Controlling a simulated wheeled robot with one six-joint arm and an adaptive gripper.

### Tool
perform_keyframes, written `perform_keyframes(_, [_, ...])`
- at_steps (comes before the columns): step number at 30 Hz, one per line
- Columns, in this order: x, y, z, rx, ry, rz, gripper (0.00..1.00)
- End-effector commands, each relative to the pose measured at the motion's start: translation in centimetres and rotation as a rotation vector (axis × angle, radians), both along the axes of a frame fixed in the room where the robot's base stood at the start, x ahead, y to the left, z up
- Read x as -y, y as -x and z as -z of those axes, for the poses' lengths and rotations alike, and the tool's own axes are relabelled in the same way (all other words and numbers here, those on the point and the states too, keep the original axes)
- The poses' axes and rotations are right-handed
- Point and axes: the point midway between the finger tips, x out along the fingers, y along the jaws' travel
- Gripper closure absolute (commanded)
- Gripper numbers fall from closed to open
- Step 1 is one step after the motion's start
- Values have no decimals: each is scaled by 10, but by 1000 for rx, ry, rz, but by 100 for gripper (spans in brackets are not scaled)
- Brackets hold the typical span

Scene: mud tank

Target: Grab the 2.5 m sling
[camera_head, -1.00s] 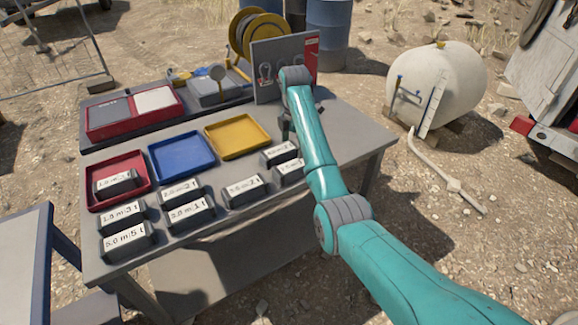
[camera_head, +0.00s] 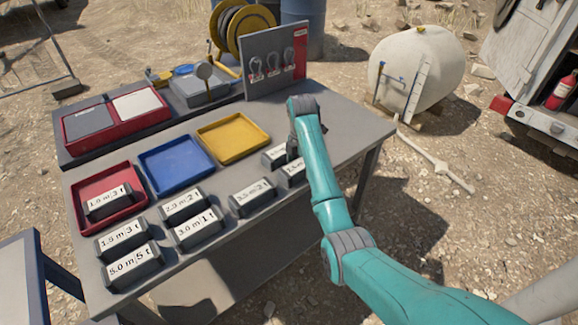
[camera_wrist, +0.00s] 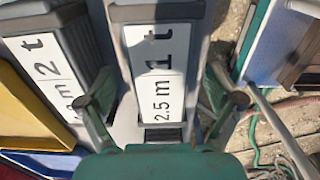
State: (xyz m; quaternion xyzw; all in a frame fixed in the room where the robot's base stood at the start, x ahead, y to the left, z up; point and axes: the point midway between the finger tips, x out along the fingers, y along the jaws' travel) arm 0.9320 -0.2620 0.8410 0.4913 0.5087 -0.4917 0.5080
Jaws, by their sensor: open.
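The 2.5 m sling is a dark grey block with a white label reading "2.5 m | 1 t" (camera_wrist: 162,75). It lies in the middle of the wrist view, between the two fingers of my gripper (camera_wrist: 170,94). The gripper is open, with one finger on each side of the block and no clear grip on it. In the head view the 2.5 m sling (camera_head: 292,173) is at the right end of the front rows on the grey table, partly covered by my arm. My gripper is mostly hidden there behind the wrist.
A similar block labelled 2 t (camera_wrist: 48,72) stands close on the left in the wrist view. Several other labelled blocks, such as the 5.0 m one (camera_head: 131,268), stand leftward. Red (camera_head: 88,190), blue (camera_head: 160,182) and yellow (camera_head: 215,151) trays lie behind. A shackle board (camera_head: 262,88) stands at the back.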

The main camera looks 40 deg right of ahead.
Motion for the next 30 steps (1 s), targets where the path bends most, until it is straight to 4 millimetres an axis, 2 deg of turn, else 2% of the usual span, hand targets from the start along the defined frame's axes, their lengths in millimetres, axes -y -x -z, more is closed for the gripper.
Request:
perform_keyframes(3, [3,7,5,1,1,0,8])
perform_keyframes(10, [4,7,6,1,0,0,8])
perform_keyframes(11, [4,7,6,1,0,0,11])
perform_keyframes(20, [3,7,6,1,0,0,86])
perform_keyframes(21, [3,7,5,2,1,0,89])
perform_keyframes(30, [3,5,4,2,1,-1,89])
